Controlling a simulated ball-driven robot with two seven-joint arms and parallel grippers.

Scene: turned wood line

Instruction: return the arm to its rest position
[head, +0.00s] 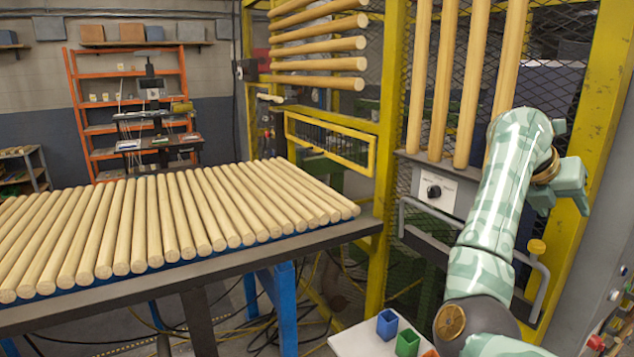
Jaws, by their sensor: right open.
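My right arm (498,200) comes up from the lower right, in pale green and white patterned covers with a dark joint near the bottom. It is bent at the top, and its gripper (573,184) is on the right, in front of the yellow frame post. The gripper is open, and I see nothing held in it. It is apart from the control box (437,190) with a black knob on the left of the arm. The arm covers part of the upright wooden rods (470,85) and the mesh behind. My left gripper is not in view.
A dark-edged table (200,277) with a row of turned wooden rods (125,225) fills the left. A yellow frame (388,130) and a grey rail (470,243) stand close to my arm. Blue (387,324) and green (407,342) bins sit on a white surface below.

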